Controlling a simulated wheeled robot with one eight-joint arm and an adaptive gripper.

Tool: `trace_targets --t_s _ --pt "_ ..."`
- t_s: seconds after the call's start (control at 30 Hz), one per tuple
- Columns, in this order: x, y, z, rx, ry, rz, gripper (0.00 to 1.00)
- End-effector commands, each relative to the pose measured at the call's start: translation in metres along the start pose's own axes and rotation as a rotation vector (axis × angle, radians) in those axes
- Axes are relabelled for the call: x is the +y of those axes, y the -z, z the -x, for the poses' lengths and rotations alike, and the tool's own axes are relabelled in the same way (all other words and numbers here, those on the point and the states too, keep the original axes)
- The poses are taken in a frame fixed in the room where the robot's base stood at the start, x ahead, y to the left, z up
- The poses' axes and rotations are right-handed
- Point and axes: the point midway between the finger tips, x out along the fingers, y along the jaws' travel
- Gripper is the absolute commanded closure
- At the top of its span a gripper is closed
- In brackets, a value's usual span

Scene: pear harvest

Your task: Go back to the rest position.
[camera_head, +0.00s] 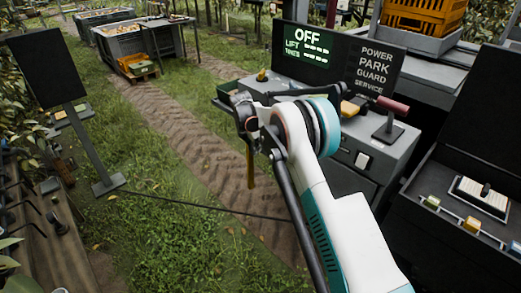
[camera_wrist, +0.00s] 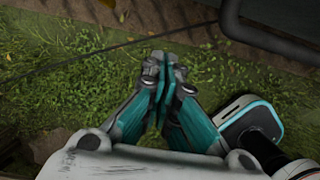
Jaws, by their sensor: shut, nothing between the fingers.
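My gripper shows in the wrist view (camera_wrist: 163,68) with its teal fingers closed together and nothing between them. It points down over grass and touches nothing there that I can see. In the head view my white and teal arm reaches up from the bottom right to the middle. My gripper is mostly hidden behind the wrist there, so its fingertips are not clear in that view.
A grey console (camera_head: 368,150) with a screen reading OFF (camera_head: 307,46) and a red-handled lever (camera_head: 391,118) stands close right of my arm. A black panel on a post (camera_head: 47,68) stands left. Grey bins (camera_head: 137,45) stand far back. A rutted dirt track (camera_head: 190,125) and grass lie open between.

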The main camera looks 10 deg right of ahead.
Motion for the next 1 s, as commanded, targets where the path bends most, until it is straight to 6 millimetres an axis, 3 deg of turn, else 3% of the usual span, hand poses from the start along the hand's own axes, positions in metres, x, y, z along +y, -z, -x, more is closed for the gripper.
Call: trace_targets --t_s 0.03,0.23,0.4,0.63,0.73,1.0 --pt "0.000 -0.001 0.017 0.000 0.000 0.001 1.00" --pt "0.000 0.000 0.054 0.001 0.000 0.002 1.00" --pt "0.000 0.000 0.071 0.001 0.000 0.001 1.00" --pt "-0.001 -0.001 0.079 0.001 -0.002 -0.008 1.00" --pt "-0.007 -0.004 0.093 0.001 -0.011 -0.049 1.00" --pt "-0.050 -0.020 0.175 0.010 -0.076 -0.326 1.00"
